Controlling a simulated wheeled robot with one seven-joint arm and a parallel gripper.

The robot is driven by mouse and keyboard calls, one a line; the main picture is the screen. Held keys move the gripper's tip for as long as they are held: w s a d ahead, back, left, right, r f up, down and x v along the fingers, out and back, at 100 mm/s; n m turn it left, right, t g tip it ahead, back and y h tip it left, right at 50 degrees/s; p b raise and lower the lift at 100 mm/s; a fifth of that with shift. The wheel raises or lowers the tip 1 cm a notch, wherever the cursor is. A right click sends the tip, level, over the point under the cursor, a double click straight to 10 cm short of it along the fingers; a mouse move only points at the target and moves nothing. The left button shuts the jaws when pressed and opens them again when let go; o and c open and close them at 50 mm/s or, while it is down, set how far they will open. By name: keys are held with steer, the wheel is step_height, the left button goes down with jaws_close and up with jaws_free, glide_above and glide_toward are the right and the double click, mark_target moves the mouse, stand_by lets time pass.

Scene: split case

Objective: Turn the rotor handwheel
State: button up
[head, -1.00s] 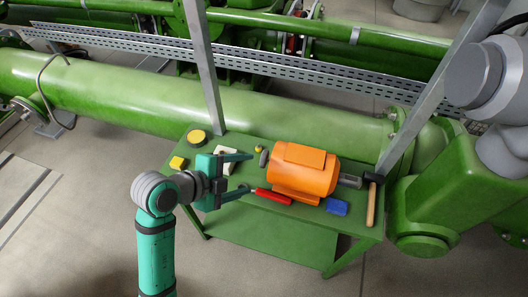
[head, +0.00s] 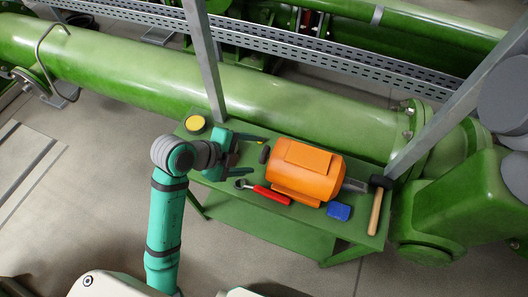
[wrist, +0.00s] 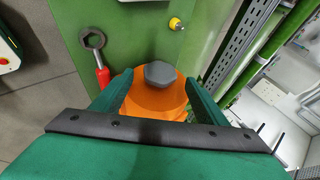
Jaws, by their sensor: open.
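The orange motor (head: 308,172) lies on the green bench. A dark grey hexagonal knob (wrist: 160,74), which looks like the rotor handwheel, sits at its near end in the wrist view. In the head view a small dark grey piece (head: 264,155) at the motor's left end appears to be this knob. My gripper (head: 246,155) is open and empty, left of the motor and pointing toward it. In the wrist view the knob appears between the two spread fingers, with gaps at both sides. I cannot tell how far it is beyond the fingertips.
A red-handled wrench (head: 268,194) lies in front of the motor, close to my lower finger. A blue block (head: 340,211) and a hammer (head: 376,211) lie to the right. A yellow-topped disc (head: 195,123) is at the back left. A metal post (head: 205,65) rises behind the bench.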

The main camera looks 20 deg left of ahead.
mark_target(263, 155)
steer(key=shift+x, duration=3.15)
steer(key=c, duration=1.1)
